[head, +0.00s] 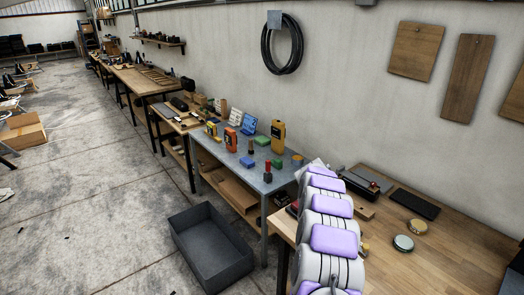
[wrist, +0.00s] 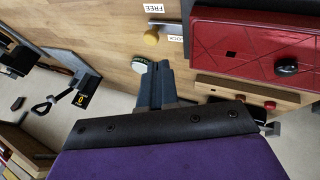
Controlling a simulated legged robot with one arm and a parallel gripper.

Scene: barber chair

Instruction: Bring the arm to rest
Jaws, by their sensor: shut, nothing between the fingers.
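My arm (head: 332,240), white with lilac pads, stands at the lower right of the head view, in front of a wooden bench (head: 460,255). Its gripper cannot be made out there. In the wrist view, my gripper's dark fingers (wrist: 153,84) are together and empty. They show against the wooden surface (wrist: 85,42). A round green and white item (wrist: 140,63) appears just beyond the fingertips; I cannot tell whether they touch it.
A grey metal table (head: 262,180) with several tools stands beyond my arm. A dark open bin (head: 210,250) sits on the floor.

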